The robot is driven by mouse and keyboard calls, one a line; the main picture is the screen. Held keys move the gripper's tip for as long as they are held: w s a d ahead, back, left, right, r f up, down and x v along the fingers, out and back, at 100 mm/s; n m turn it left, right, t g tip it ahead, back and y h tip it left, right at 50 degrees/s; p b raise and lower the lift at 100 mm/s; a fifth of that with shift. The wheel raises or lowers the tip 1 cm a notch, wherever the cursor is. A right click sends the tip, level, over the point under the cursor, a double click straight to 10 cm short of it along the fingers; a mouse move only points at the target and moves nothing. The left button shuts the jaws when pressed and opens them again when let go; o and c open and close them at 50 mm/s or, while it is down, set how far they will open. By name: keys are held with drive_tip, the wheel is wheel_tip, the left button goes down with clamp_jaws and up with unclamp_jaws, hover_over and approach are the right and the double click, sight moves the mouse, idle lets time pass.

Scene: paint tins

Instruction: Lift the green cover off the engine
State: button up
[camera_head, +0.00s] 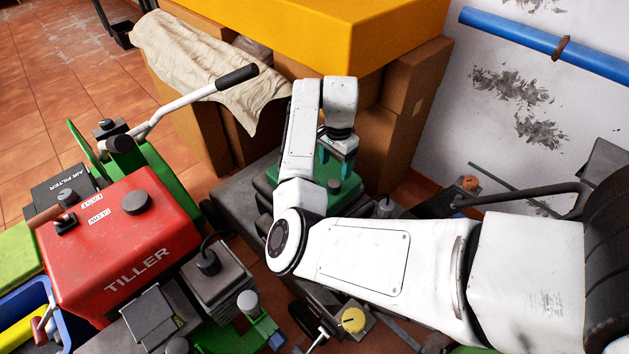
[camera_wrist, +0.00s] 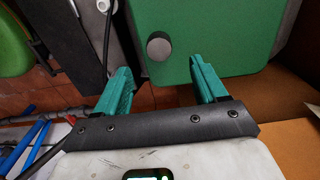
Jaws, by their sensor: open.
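The green cover (camera_head: 347,197) sits on the engine behind my arm in the head view, and my arm hides part of it. It fills the upper middle of the wrist view (camera_wrist: 225,28). A round dark grey knob (camera_wrist: 159,46) stands on the cover, and it also shows in the head view (camera_head: 334,186). My gripper (camera_head: 336,166) is over the cover with its teal fingers pointing down. In the wrist view my gripper (camera_wrist: 161,68) is open and empty. The knob appears just beyond the gap between the fingertips, and I see no contact.
A red tiller housing (camera_head: 125,245) stands at the left, with a white handlebar (camera_head: 185,103) rising beside it. Cardboard boxes (camera_head: 410,90) under a yellow block (camera_head: 320,30) stand close behind the cover. A black tyre (camera_head: 608,240) is at the right.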

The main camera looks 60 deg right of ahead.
sight(334, 182)
wheel_tip(334, 182, down, 8)
drive_tip(key=b, duration=0.2)
drive_tip(key=shift+r+b, duration=0.25)
drive_tip(key=shift+b, duration=0.15)
drive_tip(key=shift+c, duration=0.5)
drive_tip(key=shift+s, duration=0.1)
clamp_jaws()
drive_tip(key=shift+r, duration=0.1)
